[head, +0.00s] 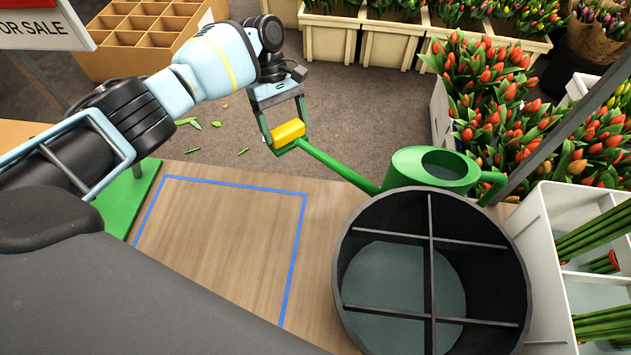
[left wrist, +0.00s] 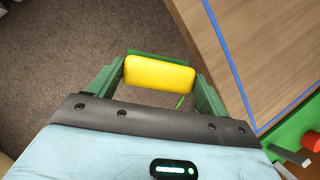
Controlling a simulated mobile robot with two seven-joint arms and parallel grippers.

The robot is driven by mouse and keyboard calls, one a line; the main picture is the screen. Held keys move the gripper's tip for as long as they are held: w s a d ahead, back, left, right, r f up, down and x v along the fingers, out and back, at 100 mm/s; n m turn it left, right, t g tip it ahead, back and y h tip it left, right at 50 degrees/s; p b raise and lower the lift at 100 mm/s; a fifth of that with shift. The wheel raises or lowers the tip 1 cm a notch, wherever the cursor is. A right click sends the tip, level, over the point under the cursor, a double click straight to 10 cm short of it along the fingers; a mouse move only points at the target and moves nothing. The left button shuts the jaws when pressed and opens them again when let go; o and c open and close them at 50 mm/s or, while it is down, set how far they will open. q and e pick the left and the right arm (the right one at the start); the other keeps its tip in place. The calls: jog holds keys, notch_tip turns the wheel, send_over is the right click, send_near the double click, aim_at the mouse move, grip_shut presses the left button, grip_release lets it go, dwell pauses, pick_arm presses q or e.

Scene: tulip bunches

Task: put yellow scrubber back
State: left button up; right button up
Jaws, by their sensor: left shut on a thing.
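The yellow scrubber (head: 287,132) is a small rounded yellow block. My left gripper (head: 285,138) is shut on it, with one finger at each end. In the head view it is held beyond the table's far edge, near the tip of the green watering can's spout. In the left wrist view the scrubber (left wrist: 159,74) sits between the green fingers of my left gripper (left wrist: 160,80), with the dark floor behind it. A green strip shows along its far side. My right gripper is not in view.
A green watering can (head: 425,170) stands behind a round black divided bucket (head: 345,240). A blue outline (head: 235,183) marks a bare area of the wooden table (head: 215,240). A white crate (head: 545,255) of stems stands at right. A green board (head: 128,200) lies at left.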

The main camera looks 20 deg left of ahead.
pick_arm(q)
jog(key=s+d, duration=0.2)
jog(key=s+d+p, duration=0.1)
jog(key=s+d, duration=0.1)
jog(key=d, duration=0.1)
jog(key=s+d, duration=0.3)
jog(key=shift+s+d+p, duration=0.1)
jog(key=shift+d+p, duration=0.15)
jog(key=shift+p, duration=0.1)
jog(key=shift+s+d, duration=0.2)
jog(key=shift+d, duration=0.1)
jog(key=shift+s+d, duration=0.15)
jog(key=shift+d, duration=0.05)
jog(key=s+d, duration=0.2)
jog(key=shift+s+d, duration=0.25)
jog(key=shift+d, duration=0.15)
jog(key=shift+w+f+b, duration=0.1)
jog(key=shift+f+b, duration=0.25)
jog(key=shift+b, duration=0.1)
jog(key=shift+r, duration=0.1)
